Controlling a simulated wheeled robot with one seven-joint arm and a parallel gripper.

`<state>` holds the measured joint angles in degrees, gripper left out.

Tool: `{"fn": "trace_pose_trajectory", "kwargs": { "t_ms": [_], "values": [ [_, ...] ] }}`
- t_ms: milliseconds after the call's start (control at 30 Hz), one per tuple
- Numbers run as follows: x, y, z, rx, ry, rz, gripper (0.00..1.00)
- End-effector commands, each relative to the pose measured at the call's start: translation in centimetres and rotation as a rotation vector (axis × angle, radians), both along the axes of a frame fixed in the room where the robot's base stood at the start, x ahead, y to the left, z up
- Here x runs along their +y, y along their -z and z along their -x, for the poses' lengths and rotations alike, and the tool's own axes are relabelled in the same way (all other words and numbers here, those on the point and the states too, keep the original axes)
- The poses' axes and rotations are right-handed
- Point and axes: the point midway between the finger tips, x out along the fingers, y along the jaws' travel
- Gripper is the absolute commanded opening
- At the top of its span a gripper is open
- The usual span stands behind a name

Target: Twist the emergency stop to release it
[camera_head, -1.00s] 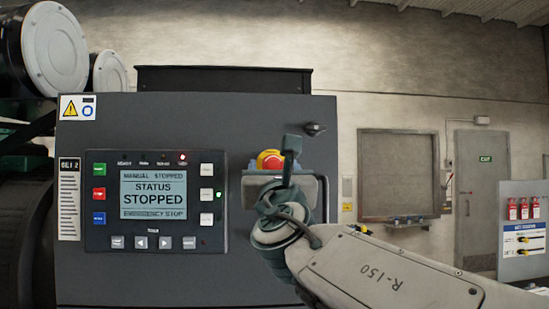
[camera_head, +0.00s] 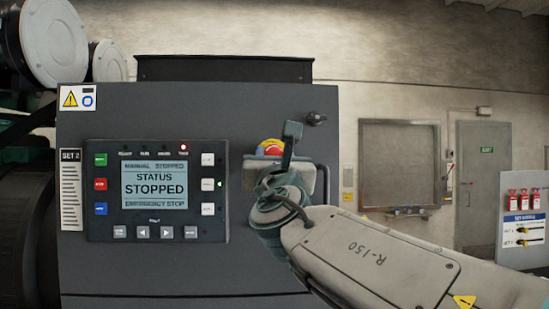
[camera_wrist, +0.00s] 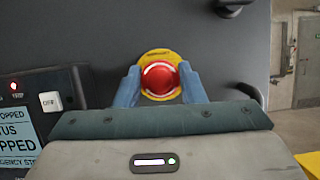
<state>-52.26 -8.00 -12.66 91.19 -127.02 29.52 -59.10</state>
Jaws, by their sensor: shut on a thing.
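The emergency stop is a red mushroom button (camera_wrist: 160,79) on a yellow collar, on the front of the grey cabinet. In the head view the red button (camera_head: 272,148) is partly hidden behind my gripper. My gripper (camera_wrist: 160,86) is at the button, with one blue-grey finger on each side of it, shut on it. In the head view my gripper (camera_head: 285,160) covers the lower right of the button. The control panel screen (camera_head: 155,185) reads STATUS STOPPED and EMERGENCY STOP.
A black rotary knob (camera_head: 315,118) sits up and right of the button. A dark handle bar stands close to the right of my gripper in the wrist view (camera_wrist: 250,93). Panel keys (camera_head: 208,184) lie to the left. The room at the right is open.

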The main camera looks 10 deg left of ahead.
Motion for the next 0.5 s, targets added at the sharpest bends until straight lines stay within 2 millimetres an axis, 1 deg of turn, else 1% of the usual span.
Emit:
{"fn": "trace_pose_trajectory", "kwargs": {
  "t_ms": [167, 500],
  "values": [
    [-0.02, 0.28, -0.1, 0.023, 0.003, -0.089, 0.14],
    [0.03, 0.22, -0.09, 0.091, 0.002, -0.35, 0.14]
  ]
}}
